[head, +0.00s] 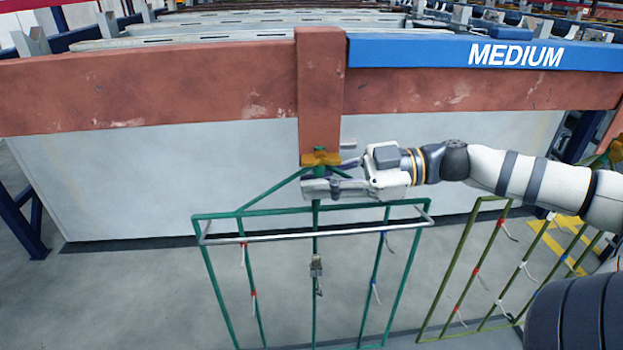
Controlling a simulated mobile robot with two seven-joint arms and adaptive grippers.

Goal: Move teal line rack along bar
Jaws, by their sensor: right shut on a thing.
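The teal line rack (313,236) hangs upright in the middle of the head view, a green wire frame with a pale crossbar, small coloured clips and a grey latch-like piece on its centre rod. Its top meets a yellow piece (321,159) at the foot of a rust-red vertical post on the bar (170,95). My right gripper (318,180) comes in from the right and is shut on the rack's stem just below that yellow piece. The fingertips partly cover the stem. My left gripper is not in view.
An olive-green rack (464,268) hangs to the right, close beside the teal one, below my right arm. A blue MEDIUM sign (485,54) is on the bar. A pale wall or tank side (150,190) stands behind. Open floor shows at lower left.

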